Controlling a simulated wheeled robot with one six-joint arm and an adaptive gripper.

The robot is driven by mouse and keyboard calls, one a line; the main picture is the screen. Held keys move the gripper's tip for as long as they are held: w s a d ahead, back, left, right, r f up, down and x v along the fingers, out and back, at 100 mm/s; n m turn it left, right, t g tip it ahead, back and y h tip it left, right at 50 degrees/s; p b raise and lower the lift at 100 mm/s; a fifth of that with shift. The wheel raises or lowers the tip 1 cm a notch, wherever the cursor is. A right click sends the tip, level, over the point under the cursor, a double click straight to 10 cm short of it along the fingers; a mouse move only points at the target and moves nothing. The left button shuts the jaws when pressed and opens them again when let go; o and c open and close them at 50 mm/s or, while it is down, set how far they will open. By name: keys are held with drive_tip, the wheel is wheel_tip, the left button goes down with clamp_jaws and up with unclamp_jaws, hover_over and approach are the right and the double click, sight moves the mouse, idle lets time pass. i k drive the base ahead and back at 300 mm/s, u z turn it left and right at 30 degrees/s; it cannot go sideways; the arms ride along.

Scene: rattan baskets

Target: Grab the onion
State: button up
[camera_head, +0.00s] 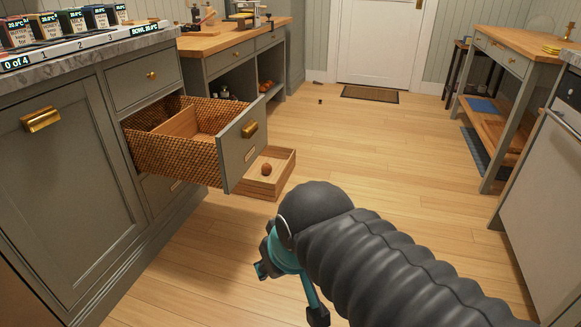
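A small round brown-orange item that looks like the onion (266,168) lies in a shallow wooden tray (282,183) on the floor, below the pulled-out basket drawer. My gripper (290,293) is at the lower middle of the picture, teal with dark fingertips. Its fingertips are spread apart with nothing seen between them. The gripper is nearer to me than the tray and apart from it. The dark ribbed arm hides part of the gripper and the floor behind it.
A rattan basket drawer (172,158) stands open, its grey front (242,150) overhanging part of the tray. Cabinets line the left. A wooden-topped table (520,45) and a stool stand at the right. The floor between is mostly clear, with a doormat (370,94) at the far door.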

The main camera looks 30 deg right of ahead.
sight(266, 168)
drive_tip(key=z, duration=0.8)
drive_tip(key=i, duration=1.95)
drive_tip(key=z, duration=0.35)
drive_tip(key=i, duration=1.15)
drive_tip(key=u, duration=0.8)
